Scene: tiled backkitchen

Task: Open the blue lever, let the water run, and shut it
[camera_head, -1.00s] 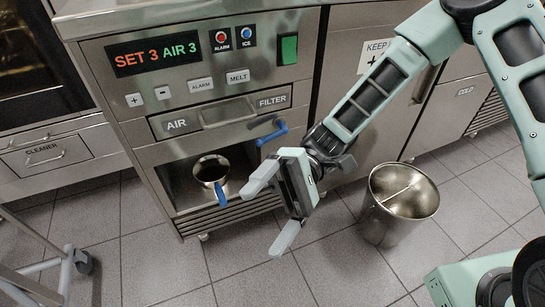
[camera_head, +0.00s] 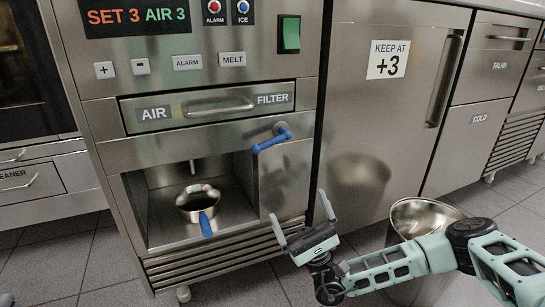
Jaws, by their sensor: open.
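The blue lever (camera_head: 271,140) sticks out from the machine's front, right of the open bay and below the filter drawer. It points down to the left from its pivot. A metal pot (camera_head: 197,201) with a blue handle (camera_head: 206,225) stands in the bay, under a small spout (camera_head: 192,167). No water stream is visible. My gripper (camera_head: 300,222) is below and to the right of the lever, its light fingers spread with nothing between them. It is clear of the lever.
A metal bucket (camera_head: 412,213) stands on the tiled floor behind my arm at the right. The filter drawer (camera_head: 209,107) with its bar handle is just above the bay. A steel cabinet door (camera_head: 390,110) is to the right.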

